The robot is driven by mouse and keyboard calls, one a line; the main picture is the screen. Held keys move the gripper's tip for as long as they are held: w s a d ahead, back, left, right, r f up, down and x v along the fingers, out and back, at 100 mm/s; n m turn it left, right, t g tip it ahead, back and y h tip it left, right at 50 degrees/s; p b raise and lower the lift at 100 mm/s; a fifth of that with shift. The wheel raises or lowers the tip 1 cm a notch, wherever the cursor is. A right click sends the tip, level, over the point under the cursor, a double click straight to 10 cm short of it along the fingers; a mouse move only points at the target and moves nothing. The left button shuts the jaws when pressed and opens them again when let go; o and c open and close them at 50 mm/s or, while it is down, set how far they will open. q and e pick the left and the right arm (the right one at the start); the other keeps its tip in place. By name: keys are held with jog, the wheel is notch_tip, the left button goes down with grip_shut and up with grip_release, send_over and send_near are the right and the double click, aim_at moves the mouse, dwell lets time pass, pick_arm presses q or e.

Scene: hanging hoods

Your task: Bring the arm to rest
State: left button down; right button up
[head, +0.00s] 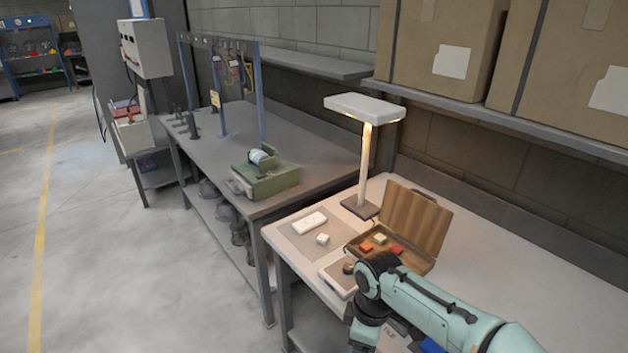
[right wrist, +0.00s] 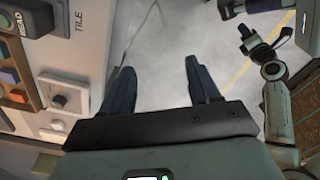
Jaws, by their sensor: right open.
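My right arm (head: 435,305), pale green with dark joints, reaches in from the lower right of the head view, over the front edge of the white table. Its hand hangs low and is mostly cut off by the bottom edge. In the right wrist view my right gripper (right wrist: 160,85) has two dark fingers spread wide, with nothing between them and grey floor beyond. The table edge lies just left of the fingers. At the right of that view a pale jointed arm, apparently my left, shows; its jaws are too unclear to read. The head view does not show it.
An open wooden case (head: 418,225) with coloured blocks stands on the white table (head: 500,262) beside a lit lamp (head: 366,150). A white block (head: 322,239) lies on a grey mat. A grey bench (head: 215,160) carries a green box (head: 268,180). Floor at left is clear.

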jog(key=s+f+m+g+y, duration=0.1)
jog(key=s+f+m, duration=0.15)
jog(key=f, duration=1.05)
jog(key=s+f+m+g+y, duration=0.1)
jog(key=f+m, duration=0.3)
jog(key=f, duration=0.9)
jog(key=s+d+f+m, duration=0.1)
jog(key=s+f+m, duration=0.4)
jog(key=s, duration=0.5)
jog(key=s+d+f+m+t+y, duration=0.1)
jog(key=s+f+m, duration=0.5)
jog(key=s+f, duration=0.2)
jog(key=shift+s+d+f, duration=0.2)
jog(key=shift+s+f, duration=0.1)
jog(key=shift+s, duration=0.65)
jog(key=shift+w, duration=0.15)
